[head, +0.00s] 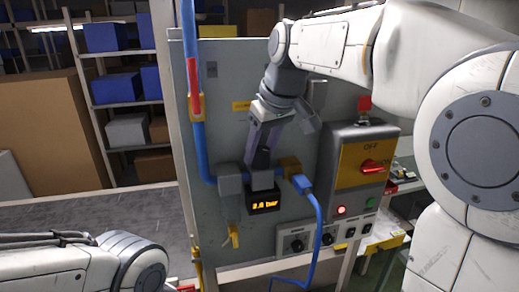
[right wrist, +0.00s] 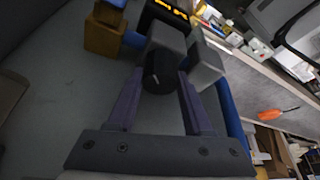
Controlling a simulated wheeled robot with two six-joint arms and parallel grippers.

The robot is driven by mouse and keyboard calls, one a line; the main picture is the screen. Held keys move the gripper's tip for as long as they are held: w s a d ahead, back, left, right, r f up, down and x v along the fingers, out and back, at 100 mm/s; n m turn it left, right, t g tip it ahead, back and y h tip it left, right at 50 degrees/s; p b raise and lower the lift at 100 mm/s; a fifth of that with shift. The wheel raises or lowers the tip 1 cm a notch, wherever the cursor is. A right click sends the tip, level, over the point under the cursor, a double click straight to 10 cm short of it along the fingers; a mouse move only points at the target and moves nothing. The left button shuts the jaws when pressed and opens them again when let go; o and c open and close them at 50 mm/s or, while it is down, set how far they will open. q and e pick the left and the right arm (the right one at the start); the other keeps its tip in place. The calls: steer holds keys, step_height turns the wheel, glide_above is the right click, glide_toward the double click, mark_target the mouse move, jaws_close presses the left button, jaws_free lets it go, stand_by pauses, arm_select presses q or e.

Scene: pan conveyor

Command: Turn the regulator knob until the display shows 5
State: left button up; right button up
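The regulator knob (head: 262,158) is black and sits on top of the grey regulator body on the panel; it also shows in the right wrist view (right wrist: 158,72), with a light mark on its face. The display (head: 264,201) below it glows orange and seems to read 3.8 bar, though the digits are blurred. My right gripper (head: 261,150) comes from above. Its two purple fingers lie along both sides of the knob in the right wrist view (right wrist: 160,85) and appear to touch it. My left gripper is out of view; only part of my left arm shows at lower left.
A yellow lever (head: 233,236) and a small switch panel (head: 310,240) are below. Shelves stand behind at left.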

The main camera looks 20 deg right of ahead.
steer(key=shift+m, duration=0.4)
jaws_close()
steer(key=shift+a+m+h, duration=0.1)
steer(key=shift+m+h, duration=0.4)
steer(key=shift+m, duration=0.5)
steer(key=m+h, duration=0.1)
steer(key=m, duration=0.2)
steer(key=shift+m, duration=0.3)
steer(key=m+h, duration=0.1)
steer(key=m, duration=0.1)
steer(key=m+h, duration=0.1)
steer(key=m, duration=0.2)
steer(key=shift+m+g+p, duration=0.3)
steer(key=shift+g, duration=0.1)
steer(key=o, duration=1.2)
jaws_free()
